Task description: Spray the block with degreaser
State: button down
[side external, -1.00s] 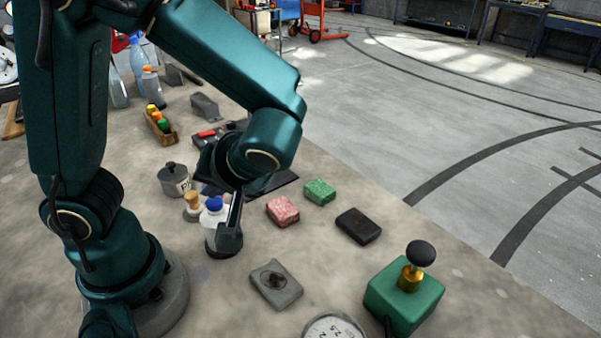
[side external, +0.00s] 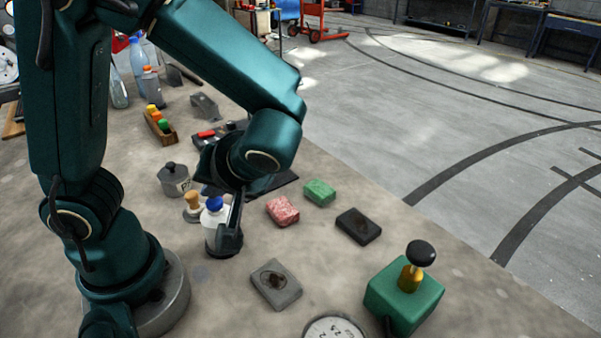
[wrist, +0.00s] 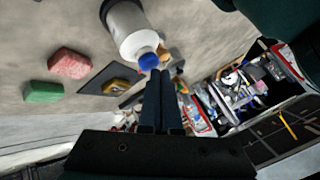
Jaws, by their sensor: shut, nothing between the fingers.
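A grey block with a dark stain (side external: 276,285) lies flat on the bench, right of and nearer the camera than my gripper (side external: 234,228). A white bottle with a blue cap (side external: 213,219) stands upright on the bench, partly hidden behind my gripper. In the wrist view, the bottle (wrist: 127,30) is just beyond my gripper's fingertips (wrist: 159,74), with its blue cap close to them. I cannot tell whether they touch. The fingers are together and hold nothing. No label shows which bottle holds degreaser.
A pink block (side external: 282,211), a green block (side external: 319,192) and a black block (side external: 358,226) lie to the right. A green box with a black knob (side external: 403,296) and a round dial (side external: 335,328) are in front. A lidded grey pot (side external: 174,179) is behind the bottle.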

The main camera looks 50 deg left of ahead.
aim_at(216, 206)
jog(key=shift+f, duration=0.4)
jog(key=shift+r, duration=0.5)
jog(key=shift+r, duration=2.95)
